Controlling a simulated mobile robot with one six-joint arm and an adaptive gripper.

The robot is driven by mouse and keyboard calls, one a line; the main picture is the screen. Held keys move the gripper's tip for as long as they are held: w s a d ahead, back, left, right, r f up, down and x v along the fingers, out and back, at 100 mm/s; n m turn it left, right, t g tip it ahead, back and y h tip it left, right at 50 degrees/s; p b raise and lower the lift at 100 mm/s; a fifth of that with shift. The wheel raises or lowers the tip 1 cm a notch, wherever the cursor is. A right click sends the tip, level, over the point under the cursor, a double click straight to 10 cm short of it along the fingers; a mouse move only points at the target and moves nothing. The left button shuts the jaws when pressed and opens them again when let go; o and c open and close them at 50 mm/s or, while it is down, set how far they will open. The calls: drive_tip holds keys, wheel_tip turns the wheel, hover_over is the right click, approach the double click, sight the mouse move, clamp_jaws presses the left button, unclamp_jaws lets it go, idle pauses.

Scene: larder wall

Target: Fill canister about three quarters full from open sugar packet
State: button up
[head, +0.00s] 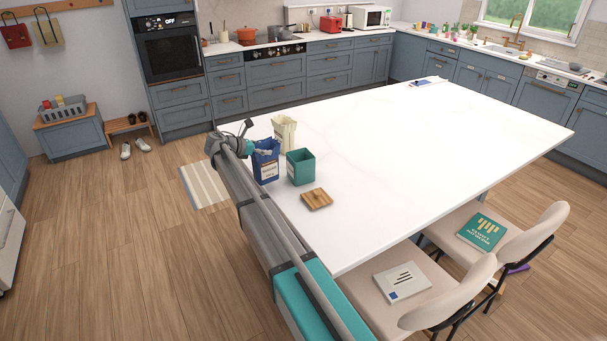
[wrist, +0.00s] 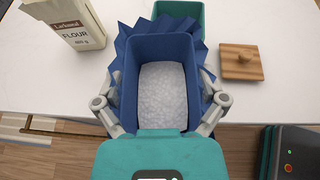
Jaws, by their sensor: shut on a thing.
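The blue sugar packet (head: 265,163) is upright near the left edge of the white island. In the wrist view the packet (wrist: 116,75) has a jagged open top, with white sugar (wrist: 163,92) inside. My gripper (head: 259,151) is shut on the packet, with a finger on each side of it in the wrist view (wrist: 161,101). I cannot tell whether the packet touches the worktop. The teal square canister (head: 301,168) stands open just right of the packet. In the wrist view the canister (wrist: 187,9) is partly hidden behind the packet; its contents cannot be made out.
A wooden lid with a knob (head: 317,199) lies in front of the canister. A cream flour packet (head: 284,133) stands behind the sugar packet. The island top (head: 430,140) is largely clear to the right. Two chairs (head: 440,292) stand along its near side.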

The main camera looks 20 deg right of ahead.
drive_tip(key=shift+w+f+b, duration=0.25)
drive_tip(key=shift+f+b, duration=0.6)
drive_tip(key=shift+f, duration=0.35)
drive_tip(key=shift+d, duration=0.1)
